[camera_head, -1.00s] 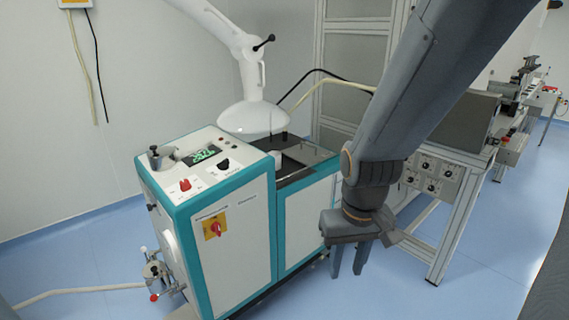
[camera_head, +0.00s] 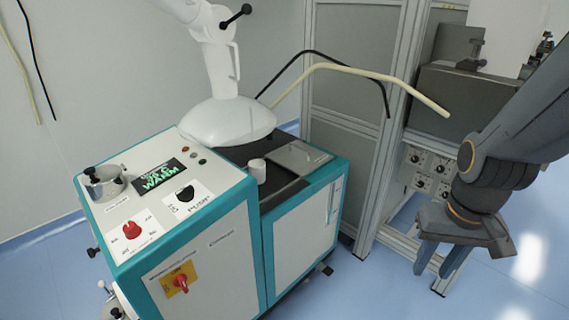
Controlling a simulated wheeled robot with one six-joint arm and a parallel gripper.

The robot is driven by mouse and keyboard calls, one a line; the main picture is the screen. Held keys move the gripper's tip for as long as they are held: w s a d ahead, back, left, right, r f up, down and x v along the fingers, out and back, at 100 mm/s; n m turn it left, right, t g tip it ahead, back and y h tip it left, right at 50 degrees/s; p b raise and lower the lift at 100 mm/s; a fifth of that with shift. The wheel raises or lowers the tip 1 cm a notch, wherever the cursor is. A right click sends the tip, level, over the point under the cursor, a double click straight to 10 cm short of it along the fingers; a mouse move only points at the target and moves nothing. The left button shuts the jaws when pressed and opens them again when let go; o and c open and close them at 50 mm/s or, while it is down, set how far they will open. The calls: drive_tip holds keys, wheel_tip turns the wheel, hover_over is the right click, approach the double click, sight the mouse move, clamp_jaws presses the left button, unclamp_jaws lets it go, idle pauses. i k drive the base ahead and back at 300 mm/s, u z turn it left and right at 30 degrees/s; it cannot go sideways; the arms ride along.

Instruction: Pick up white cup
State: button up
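The white cup (camera_head: 257,170) is small and stands on the dark top of the teal-and-white machine (camera_head: 309,238), just right of its raised control panel. It sits below and in front of the white hood (camera_head: 228,122). My gripper (camera_head: 448,270) is at the right of the view, well away from the cup. It hangs over the floor to the right of the machine with its fingers pointing down. Its two fingers look apart, with nothing visible between them.
The raised control panel (camera_head: 150,187) carries a metal pot (camera_head: 104,182), a red knob and a lit display. A white arm holds the hood above the machine. A cream hose (camera_head: 375,76) and a black cable arch behind. A framed cabinet (camera_head: 355,110) stands behind right. Blue floor is clear in front.

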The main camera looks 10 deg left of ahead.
sight(257, 166)
drive_tip(key=i, duration=0.7)
drive_tip(key=u, duration=0.7)
drive_tip(key=i, duration=0.65)
drive_tip(key=u, duration=0.5)
